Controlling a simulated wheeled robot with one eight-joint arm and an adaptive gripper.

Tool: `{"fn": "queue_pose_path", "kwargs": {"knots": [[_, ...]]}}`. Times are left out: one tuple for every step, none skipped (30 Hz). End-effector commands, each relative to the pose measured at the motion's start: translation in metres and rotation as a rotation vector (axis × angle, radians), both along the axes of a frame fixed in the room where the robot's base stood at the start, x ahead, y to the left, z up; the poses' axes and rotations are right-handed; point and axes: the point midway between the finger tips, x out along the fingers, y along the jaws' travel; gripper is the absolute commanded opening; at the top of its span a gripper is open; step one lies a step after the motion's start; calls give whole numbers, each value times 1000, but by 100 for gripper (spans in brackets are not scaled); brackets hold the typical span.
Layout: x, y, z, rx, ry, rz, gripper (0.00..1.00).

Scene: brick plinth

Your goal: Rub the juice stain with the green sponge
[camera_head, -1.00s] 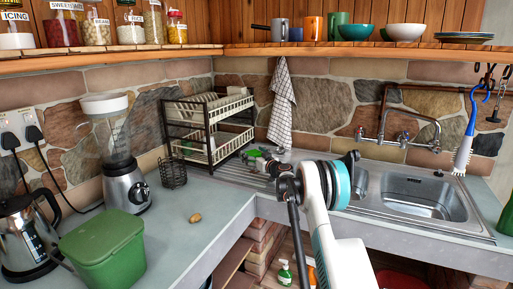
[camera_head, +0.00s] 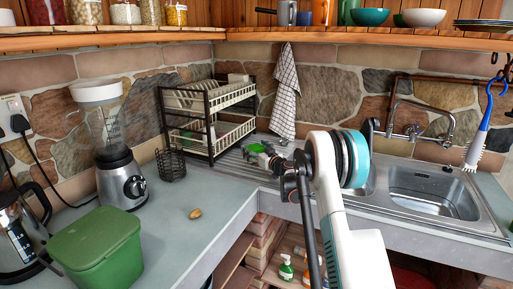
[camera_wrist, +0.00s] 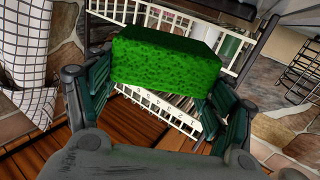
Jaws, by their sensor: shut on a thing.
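The green sponge (camera_wrist: 167,62) is held between the two fingers of my gripper (camera_wrist: 160,88) in the wrist view. Its broad pitted face is toward the wrist camera. In the head view my gripper (camera_head: 263,157) is small and partly behind my arm, in front of the dish rack, near the drainboard. Green shows around it, but I cannot make out the sponge's outline there.
The dish rack (camera_head: 208,122) and wire basket (camera_head: 171,165) stand left of my gripper. A checkered towel (camera_head: 286,90) hangs behind. A blender (camera_head: 121,180), green bin (camera_head: 98,248) and small brown object (camera_head: 195,213) are on the left counter. The sink (camera_head: 432,194) is right.

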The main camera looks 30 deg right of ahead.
Motion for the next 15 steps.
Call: {"fn": "queue_pose_path", "kwargs": {"knots": [[-7,13,-27,16,7,17,57],[-8,13,-26,16,7,17,57],[-8,14,-24,16,7,18,57],[-8,14,-23,16,7,18,57],[-8,14,-21,16,7,18,57],[-8,15,-18,16,7,19,57],[-7,15,-16,16,7,19,57],[-7,15,-13,16,7,20,57],[-7,16,-9,16,6,20,57],[-7,16,-6,16,6,20,57],[-7,16,-3,16,6,20,57],[-7,16,1,17,6,20,57],[-7,16,4,17,6,20,57],[-7,16,7,18,5,20,57],[-7,16,11,19,5,19,57]]}}
